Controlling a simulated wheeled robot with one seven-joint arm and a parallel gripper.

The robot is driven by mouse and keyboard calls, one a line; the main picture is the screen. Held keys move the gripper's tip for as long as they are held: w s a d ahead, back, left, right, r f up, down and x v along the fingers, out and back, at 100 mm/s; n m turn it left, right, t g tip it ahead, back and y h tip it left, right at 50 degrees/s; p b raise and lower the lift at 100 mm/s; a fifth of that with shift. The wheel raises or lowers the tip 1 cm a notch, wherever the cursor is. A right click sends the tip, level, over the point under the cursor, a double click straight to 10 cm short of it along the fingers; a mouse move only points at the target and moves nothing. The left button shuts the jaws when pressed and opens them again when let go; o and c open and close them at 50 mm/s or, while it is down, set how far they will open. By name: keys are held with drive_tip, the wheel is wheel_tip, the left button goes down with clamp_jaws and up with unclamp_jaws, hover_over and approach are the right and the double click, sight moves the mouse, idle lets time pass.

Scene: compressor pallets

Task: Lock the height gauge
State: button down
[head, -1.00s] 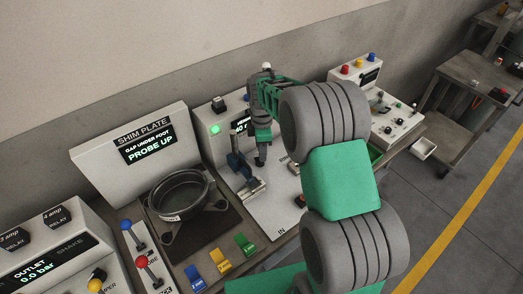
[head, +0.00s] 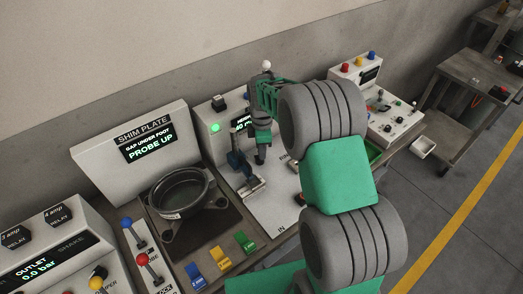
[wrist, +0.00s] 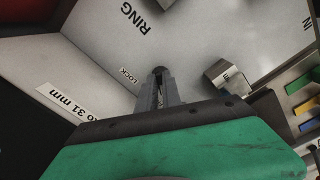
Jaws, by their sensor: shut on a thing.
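The height gauge station has a white panel (head: 217,117) with a lit green lamp and a display partly hidden by my arm. A dark blue upright with a metal foot (head: 250,187) stands on its pale plate. My gripper (head: 261,158) points down just right of that upright. In the wrist view my gripper (wrist: 160,90) is shut on a small dark knob (wrist: 159,71) beside the LOCK label (wrist: 127,77). The fingers hide most of what is below the knob. A metal block (wrist: 229,78) is to the right, apart from the fingers.
To the left, a dark round ring part (head: 180,193) sits by the shim plate panel (head: 143,140), which reads PROBE UP. Blue, yellow and green tabs (head: 220,260) line the front edge. A control box (head: 392,123) with coloured buttons stands at the right.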

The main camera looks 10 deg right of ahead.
drive_tip(key=shift+m, duration=0.3)
drive_tip(key=m+b, duration=0.2)
drive_tip(key=m, duration=0.3)
drive_tip(key=shift+s+a, duration=0.1)
drive_tip(key=shift+s, duration=0.05)
drive_tip(key=m, duration=0.3)
drive_tip(key=m+b, duration=0.1)
drive_tip(key=m, duration=0.2)
drive_tip(key=shift+s+a+m, duration=0.15)
drive_tip(key=shift+m, duration=0.15)
drive_tip(key=m+b, duration=0.1)
drive_tip(key=m, duration=0.5)
drive_tip(key=shift+a, duration=0.2)
drive_tip(key=m, duration=0.5)
drive_tip(key=shift+a+b, duration=0.15)
drive_tip(key=shift+b, duration=0.15)
drive_tip(key=shift+m, duration=0.4)
drive_tip(key=c, duration=1.5)
unclamp_jaws()
wheel_tip(320, 180, up, 8)
drive_tip(key=shift+f+b, duration=0.1)
drive_tip(key=shift+b, duration=0.35)
